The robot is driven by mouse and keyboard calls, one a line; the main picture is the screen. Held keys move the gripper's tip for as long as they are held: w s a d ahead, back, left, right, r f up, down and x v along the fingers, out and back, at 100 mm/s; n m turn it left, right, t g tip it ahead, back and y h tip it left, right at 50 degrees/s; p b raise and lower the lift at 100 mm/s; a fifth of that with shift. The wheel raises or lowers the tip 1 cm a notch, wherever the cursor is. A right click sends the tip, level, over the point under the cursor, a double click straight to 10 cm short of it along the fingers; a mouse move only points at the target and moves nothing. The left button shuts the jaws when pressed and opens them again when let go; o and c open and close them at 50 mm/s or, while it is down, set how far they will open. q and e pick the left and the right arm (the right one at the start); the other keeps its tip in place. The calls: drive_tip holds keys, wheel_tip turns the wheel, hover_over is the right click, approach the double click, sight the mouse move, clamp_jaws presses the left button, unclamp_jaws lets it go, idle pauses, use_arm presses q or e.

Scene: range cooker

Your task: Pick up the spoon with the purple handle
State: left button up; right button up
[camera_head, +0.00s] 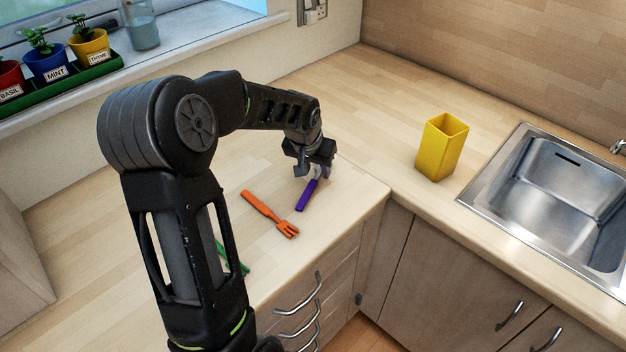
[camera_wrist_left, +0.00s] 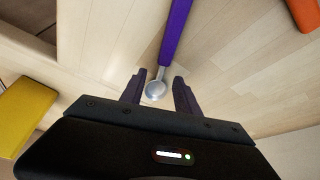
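The spoon with the purple handle (camera_head: 307,195) lies on the wooden worktop near its front corner. In the left wrist view its purple handle (camera_wrist_left: 175,35) runs up and away, and its metal bowl (camera_wrist_left: 155,89) shows between my finger tips. My left gripper (camera_head: 318,168) is over the bowl end of the spoon. Its two fingers (camera_wrist_left: 157,92) are apart, one on each side of the bowl, with gaps visible. I cannot tell the exact height above the worktop. My right gripper is in neither view.
An orange fork (camera_head: 268,212) lies left of the spoon, and a green-handled item (camera_head: 232,258) is partly hidden behind my left arm. A yellow holder (camera_head: 442,147) stands right, beside the sink (camera_head: 570,190). Potted herbs (camera_head: 55,65) line the windowsill. Worktop between gripper and holder is clear.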

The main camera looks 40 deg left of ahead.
use_arm(q)
drive_tip(key=shift+w+a+f, duration=0.1)
drive_tip(key=shift+w+f, duration=0.1)
drive_tip(key=shift+f, duration=0.35)
drive_tip(key=shift+c, duration=0.4)
clamp_jaws()
